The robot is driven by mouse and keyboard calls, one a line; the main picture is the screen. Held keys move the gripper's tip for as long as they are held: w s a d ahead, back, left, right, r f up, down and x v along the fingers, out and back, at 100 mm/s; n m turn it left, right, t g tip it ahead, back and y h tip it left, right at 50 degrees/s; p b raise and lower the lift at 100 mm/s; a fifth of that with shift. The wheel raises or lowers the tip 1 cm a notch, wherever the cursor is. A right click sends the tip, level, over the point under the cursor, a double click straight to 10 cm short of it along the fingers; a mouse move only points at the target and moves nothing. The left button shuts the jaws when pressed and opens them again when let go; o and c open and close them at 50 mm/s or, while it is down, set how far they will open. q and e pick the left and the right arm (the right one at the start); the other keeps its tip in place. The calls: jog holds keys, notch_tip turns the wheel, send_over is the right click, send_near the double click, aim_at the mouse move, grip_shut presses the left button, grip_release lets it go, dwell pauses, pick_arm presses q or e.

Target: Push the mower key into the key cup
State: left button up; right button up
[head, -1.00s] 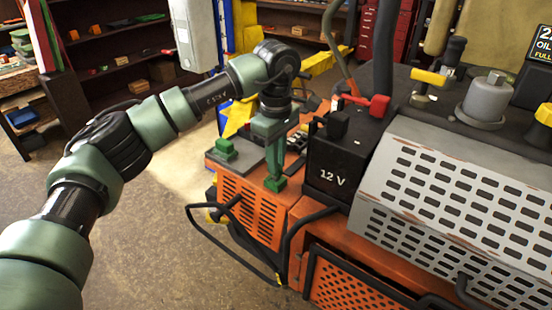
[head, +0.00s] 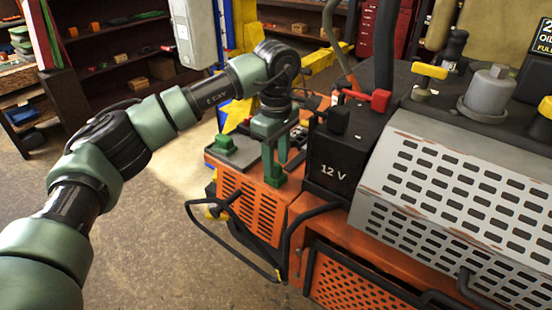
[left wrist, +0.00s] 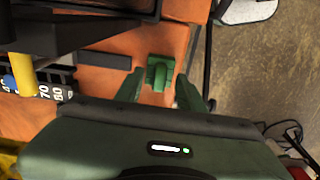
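A small green piece, which looks like the mower key (head: 274,179), stands upright on the orange deck beside the black 12 V battery. In the left wrist view the green piece (left wrist: 158,74) shows a raised block on a wider base. I cannot tell whether that base is the key cup. My left gripper (head: 274,166) points down above it. Its fingers (left wrist: 160,92) are apart, one on each side of the green piece, with visible gaps. A second green block (head: 224,146) sits on a grey plate to the left. My right gripper is out of view.
The black battery (head: 335,158) stands close right of the gripper, with a red clamp (head: 374,99) above it. A perforated grey cover (head: 455,195) fills the right. Black bar handles (head: 225,232) stick out in front. Bare floor (head: 150,235) lies to the left.

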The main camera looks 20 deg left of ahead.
pick_arm(q)
jog(key=shift+r, duration=0.45)
notch_tip(320, 180, up, 6)
jog(key=shift+f+b, duration=0.25)
jog(key=shift+b, duration=0.7)
jog(key=shift+r, duration=0.7)
jog(key=shift+f, duration=0.1)
